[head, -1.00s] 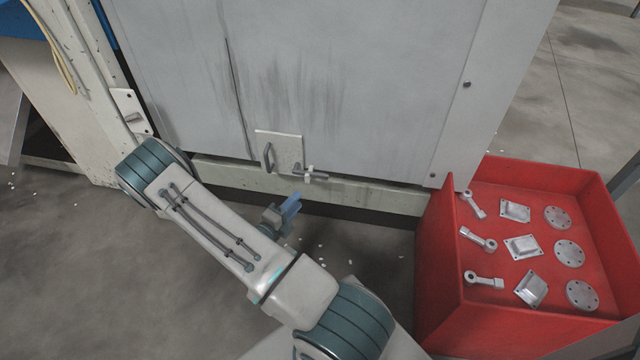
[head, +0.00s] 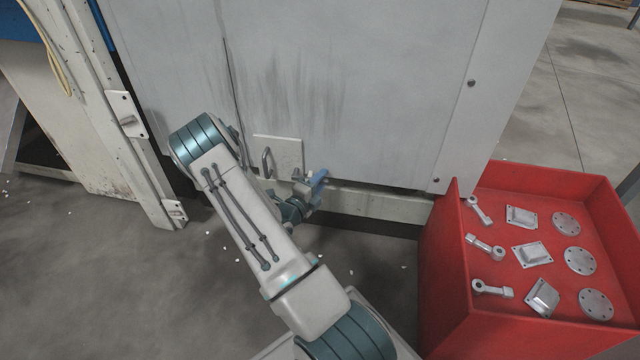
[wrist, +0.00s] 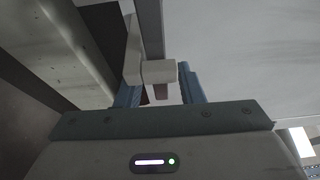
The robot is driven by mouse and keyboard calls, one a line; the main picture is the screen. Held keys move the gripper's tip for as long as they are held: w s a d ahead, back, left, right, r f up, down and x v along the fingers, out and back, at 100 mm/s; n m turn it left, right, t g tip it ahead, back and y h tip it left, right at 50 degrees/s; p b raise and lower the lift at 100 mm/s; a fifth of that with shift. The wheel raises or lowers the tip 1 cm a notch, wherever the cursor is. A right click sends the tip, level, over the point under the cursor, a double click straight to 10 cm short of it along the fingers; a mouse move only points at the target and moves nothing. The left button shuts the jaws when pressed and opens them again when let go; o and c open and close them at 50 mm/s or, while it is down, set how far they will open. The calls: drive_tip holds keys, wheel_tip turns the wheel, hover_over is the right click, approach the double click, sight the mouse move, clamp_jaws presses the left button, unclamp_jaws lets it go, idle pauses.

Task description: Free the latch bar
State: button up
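The latch bar (head: 297,174) is a small grey bar at the lower edge of a pale plate on the grey machine door, mostly hidden by my gripper (head: 318,183) in the head view. In the wrist view, the grey bar (wrist: 150,25) runs down into a pale block (wrist: 158,71), and a short end shows below it. The blue fingers of my gripper (wrist: 160,92) stand apart, one on each side of the block. I cannot tell whether they touch it.
The pale plate (head: 285,148) carries a grey handle (head: 267,162) left of the latch. The machine door (head: 380,90) rises above a pale sill (head: 375,204). A red bin (head: 450,290) with several metal parts stands at right.

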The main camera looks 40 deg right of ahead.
clamp_jaws()
